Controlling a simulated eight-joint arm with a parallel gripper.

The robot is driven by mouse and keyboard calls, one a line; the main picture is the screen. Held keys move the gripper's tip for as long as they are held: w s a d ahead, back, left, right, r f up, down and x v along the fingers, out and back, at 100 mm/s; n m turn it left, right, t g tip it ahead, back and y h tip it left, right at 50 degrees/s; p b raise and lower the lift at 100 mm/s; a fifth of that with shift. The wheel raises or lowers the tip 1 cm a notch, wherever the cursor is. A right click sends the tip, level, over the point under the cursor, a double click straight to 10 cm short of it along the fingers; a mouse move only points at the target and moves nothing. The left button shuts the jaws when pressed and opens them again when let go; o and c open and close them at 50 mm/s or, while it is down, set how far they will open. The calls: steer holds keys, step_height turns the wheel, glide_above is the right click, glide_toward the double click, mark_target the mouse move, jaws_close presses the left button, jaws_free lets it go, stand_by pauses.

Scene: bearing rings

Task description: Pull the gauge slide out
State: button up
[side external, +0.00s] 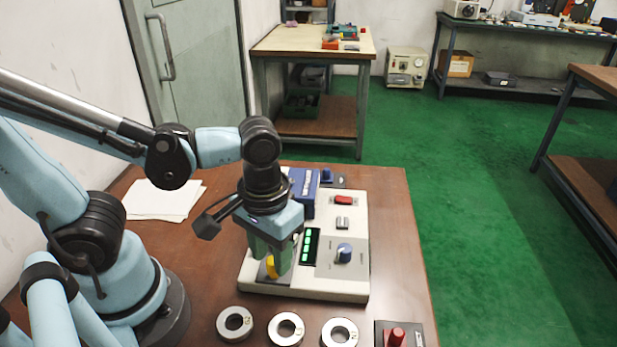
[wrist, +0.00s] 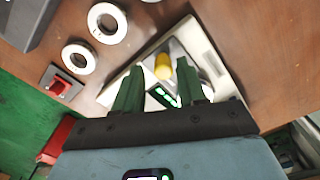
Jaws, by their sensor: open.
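The gauge (side external: 347,287) is a cream-coloured box on the brown table, with a lit green display (side external: 311,246), a blue knob (side external: 344,253) and a red switch (side external: 344,200). A yellow handle (side external: 271,267), which I take to be the slide's, stands at its near left corner. My gripper (side external: 272,270) points down over that corner, its green fingers open. In the wrist view the yellow handle (wrist: 162,67) shows between the two spread fingers (wrist: 159,68), with a visible gap to each. The slide's body is mostly hidden by the fingers.
Three metal rings (side external: 223,325) lie in a row at the table's front. A dark box with a red knob (side external: 397,337) is at the front right. White papers (side external: 160,203) lie at the back left.

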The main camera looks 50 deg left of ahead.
steer(key=shift+r, duration=1.9)
steer(key=w+a+t, duration=0.1)
steer(key=w+a+m+t, duration=0.1)
steer(key=w, duration=0.1)
steer(key=w+a+t, duration=0.1)
steer(key=shift+w+a+r+t+h, duration=0.25)
steer(key=shift+a+r+t+h, duration=0.05)
steer(key=shift+a+r, duration=0.1)
steer(key=w+a+r+m+t, duration=0.2)
steer(key=w+a+t, duration=0.1)
steer(key=a, duration=0.1)
steer(key=shift+w+a+t, duration=0.2)
steer(key=shift+w+t, duration=0.1)
